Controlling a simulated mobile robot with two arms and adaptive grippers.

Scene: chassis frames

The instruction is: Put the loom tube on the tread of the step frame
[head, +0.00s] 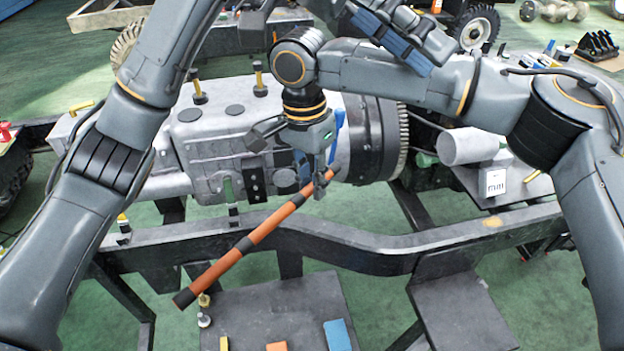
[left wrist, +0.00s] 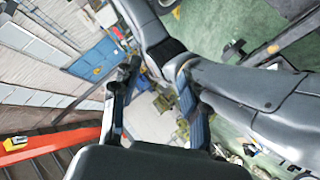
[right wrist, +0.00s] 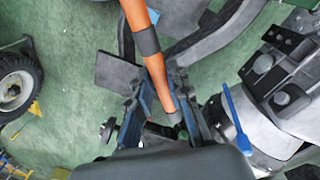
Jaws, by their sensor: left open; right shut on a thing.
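The loom tube (head: 262,230) is orange with dark bands and slants down to the left in the head view. My right gripper (head: 318,172) is shut on its upper end and holds it in the air. In the right wrist view the tube (right wrist: 159,75) runs between the fingers (right wrist: 165,118). My left gripper (head: 392,38) is open and empty, high up at the top of the head view; its spread fingers (left wrist: 155,105) show in the left wrist view. A dark flat plate (head: 462,312) at the lower right may be the step frame's tread; I cannot tell for sure.
A grey engine and gearbox (head: 205,140) lies behind the tube. A dark chassis rail (head: 370,250) crosses in front of it. Another dark plate (head: 300,300) below bears coloured pieces, including a blue one (head: 341,336). A white cylinder (head: 468,147) is at the right.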

